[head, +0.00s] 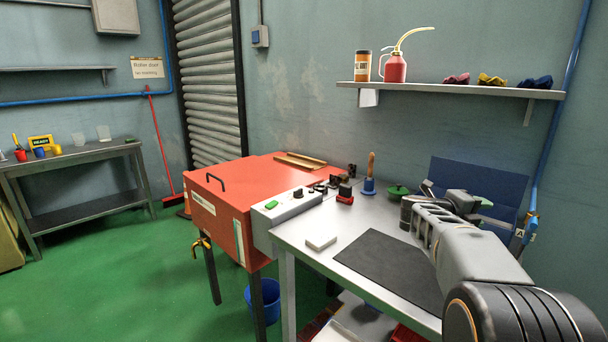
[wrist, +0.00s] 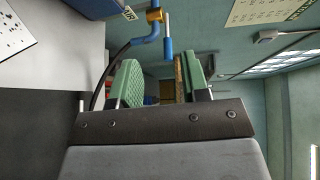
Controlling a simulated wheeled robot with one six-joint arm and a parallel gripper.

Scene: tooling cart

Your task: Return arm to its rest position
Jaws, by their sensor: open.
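My arm reaches in from the lower right of the head view, bent over the right part of the grey workbench (head: 291,238). My gripper shows in the wrist view (wrist: 158,82) with two green-padded fingers set apart. Nothing is held between them; the blue pipe and wall show behind the gap. In the head view the fingers are small and partly hidden by my arm, near the blue panel (head: 505,183) at the back of the bench.
A dark mat (head: 385,262) and a white block (head: 321,242) lie on the bench. A green lidded item (head: 398,191) and a wooden-handled blue tool (head: 369,180) stand behind. A red cabinet (head: 232,207) adjoins at left. A shelf (head: 450,90) hangs above.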

